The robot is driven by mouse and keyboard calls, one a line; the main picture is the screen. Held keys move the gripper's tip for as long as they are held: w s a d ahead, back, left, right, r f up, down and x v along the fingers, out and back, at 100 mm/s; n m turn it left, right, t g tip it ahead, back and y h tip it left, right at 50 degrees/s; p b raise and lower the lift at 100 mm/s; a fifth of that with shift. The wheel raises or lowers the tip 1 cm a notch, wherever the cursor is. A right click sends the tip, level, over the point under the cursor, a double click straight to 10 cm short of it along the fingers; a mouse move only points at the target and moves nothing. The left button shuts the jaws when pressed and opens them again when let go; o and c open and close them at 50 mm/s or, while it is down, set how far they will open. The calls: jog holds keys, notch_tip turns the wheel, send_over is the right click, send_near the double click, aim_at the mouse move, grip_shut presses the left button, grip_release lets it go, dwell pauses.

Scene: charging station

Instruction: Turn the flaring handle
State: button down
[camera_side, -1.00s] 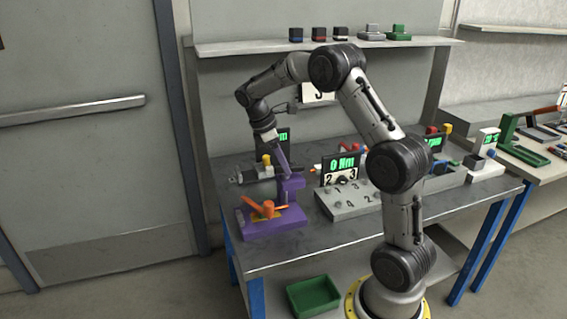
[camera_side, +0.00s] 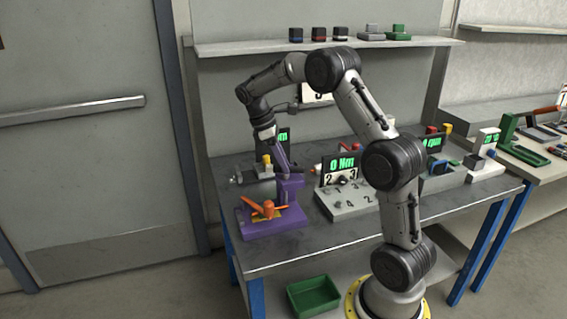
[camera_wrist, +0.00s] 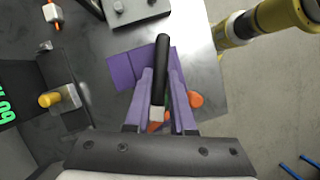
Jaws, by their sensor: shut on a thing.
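A purple flaring tool (camera_side: 262,228) stands at the front left of the bench, with an orange winged part (camera_side: 264,209) over its base and a purple post behind. In the wrist view its purple base (camera_wrist: 120,72) lies beyond my fingers, and an orange end (camera_wrist: 196,99) shows at their right. My gripper (camera_wrist: 162,75) has purple fingers, pointing down over the tool. They are shut on a black bar with a pale end, which looks like the flaring handle (camera_wrist: 162,55). The fingertip contact is hard to see in the side view, and the bar's lower joint is hidden.
A grey numbered block (camera_side: 345,199) with a "0 Nm" display (camera_side: 342,164) stands close to the right. A grey cylinder with a yellow knob (camera_side: 266,160) is behind the tool. A green bin (camera_side: 314,295) is below the bench. The front left corner is bare.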

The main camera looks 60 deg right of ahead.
jog(key=m+y, duration=0.1)
jog(key=m, duration=0.3)
jog(key=shift+d+m+y, duration=0.15)
jog(key=shift+m+y, duration=0.15)
jog(key=shift+y, duration=0.1)
jog(key=m+y, duration=0.1)
jog(key=m, duration=0.3)
jog(key=shift+d+m+y, duration=0.1)
jog(key=shift+m+y, duration=0.2)
jog(key=shift+y, duration=0.1)
jog(key=c, duration=0.8)
grip_release()
jog(key=shift+o, duration=0.2)
jog(key=shift+r, duration=0.1)
jog(key=v, duration=0.7)
jog(key=shift+r, duration=0.15)
